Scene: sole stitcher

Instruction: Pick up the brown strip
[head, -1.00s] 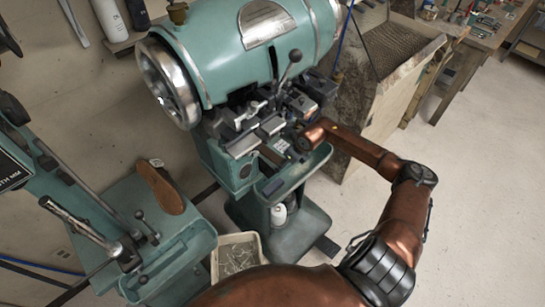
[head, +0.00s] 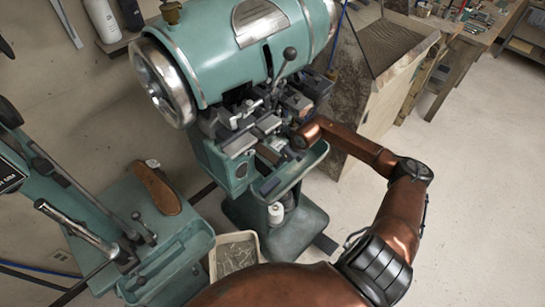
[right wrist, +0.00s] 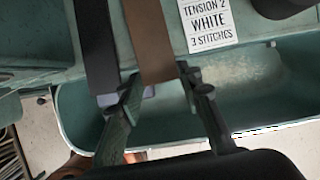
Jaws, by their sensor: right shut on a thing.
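The brown strip (right wrist: 153,42) hangs down into the right wrist view, its lower end between the fingertips. My right gripper (right wrist: 158,83) is shut on that end, one finger on each side. In the head view my right gripper (head: 293,147) is at the front of the green stitching machine, small and mostly hidden by my wrist. The strip cannot be made out clearly in the head view. My left gripper is in neither view.
A black strip (right wrist: 95,45) hangs left of the brown one. A printed label (right wrist: 208,22) is at the right, above a green tray (right wrist: 255,85). The green machine (head: 215,60) stands close. A brown sole (head: 157,187) lies on another machine; a bin (head: 250,240) stands on the floor.

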